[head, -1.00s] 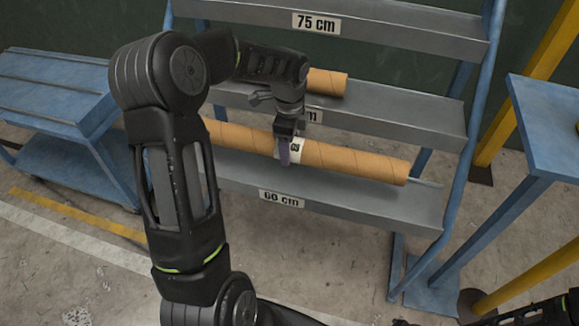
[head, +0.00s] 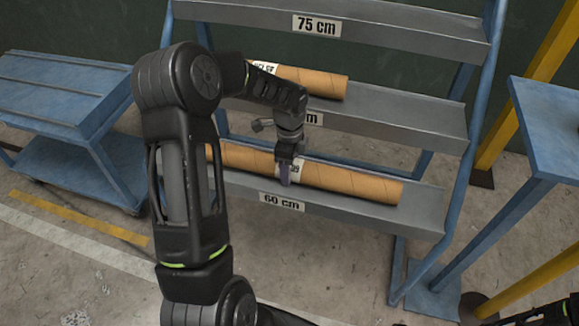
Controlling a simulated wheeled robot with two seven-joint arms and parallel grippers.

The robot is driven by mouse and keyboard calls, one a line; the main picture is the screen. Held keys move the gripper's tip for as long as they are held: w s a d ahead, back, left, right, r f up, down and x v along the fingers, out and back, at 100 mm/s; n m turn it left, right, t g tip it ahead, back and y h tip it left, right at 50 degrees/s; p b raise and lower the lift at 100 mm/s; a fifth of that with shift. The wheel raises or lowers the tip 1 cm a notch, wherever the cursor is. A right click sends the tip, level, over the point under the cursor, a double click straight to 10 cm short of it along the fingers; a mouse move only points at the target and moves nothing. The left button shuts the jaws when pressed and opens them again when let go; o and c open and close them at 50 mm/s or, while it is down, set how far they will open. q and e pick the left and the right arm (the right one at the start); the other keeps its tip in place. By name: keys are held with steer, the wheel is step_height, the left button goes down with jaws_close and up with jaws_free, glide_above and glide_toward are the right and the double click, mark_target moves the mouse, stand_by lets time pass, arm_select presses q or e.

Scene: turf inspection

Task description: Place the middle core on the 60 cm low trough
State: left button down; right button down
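A long brown cardboard core (head: 345,181) with a white label lies along the 60 cm low trough (head: 418,217), apparently down in it. My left gripper (head: 285,180) is at the core's middle, by the label, with its fingers around the tube; it looks shut on it. The core's left end is partly hidden behind my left arm. My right gripper is not clearly seen; only a dark part of my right arm shows at the bottom right corner.
A shorter-looking core (head: 315,82) with a label lies on the middle trough (head: 405,112), partly hidden by my arm. The 75 cm top trough (head: 410,30) shows no core. A blue cart (head: 60,95) stands left, a blue table (head: 550,120) right.

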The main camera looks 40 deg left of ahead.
arm_select(q)
steer(key=shift+c, duration=2.1)
jaws_free()
step_height(320, 180, up, 12)
steer(key=shift+r+p, duration=0.1)
steer(key=shift+p, duration=0.45)
